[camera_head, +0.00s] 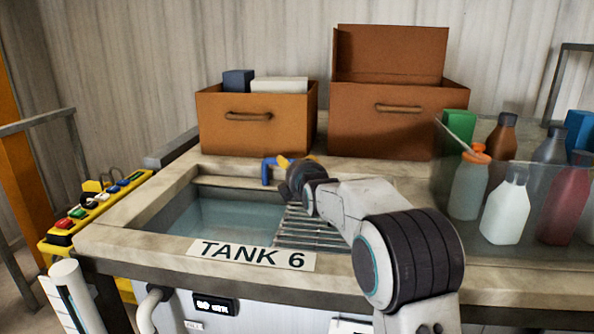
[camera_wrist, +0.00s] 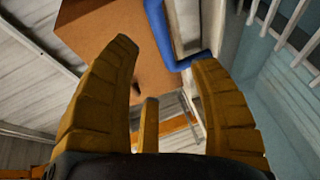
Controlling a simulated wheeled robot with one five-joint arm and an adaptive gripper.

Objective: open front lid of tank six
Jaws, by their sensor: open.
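Tank six, labelled "TANK 6" (camera_head: 252,255), has a pale stone-like rim (camera_head: 130,208) around an opening with blue-green liquid (camera_head: 225,216) and a slatted metal grate (camera_head: 305,232). I cannot make out a separate front lid. My gripper (camera_head: 283,161) is over the back edge of the opening, partly hidden by my wrist. A blue bar (camera_head: 266,172) shows beside it. In the wrist view my gripper (camera_wrist: 165,58) is open with nothing between its yellow fingers. The bent blue bar (camera_wrist: 161,32) lies beyond the fingertips; contact is not visible.
Two brown boxes (camera_head: 225,140) (camera_head: 365,140) stand behind the opening, the right one with its flap raised. Several bottles (camera_head: 505,212) stand at right behind a clear panel. A yellow button panel (camera_head: 88,215) is at left.

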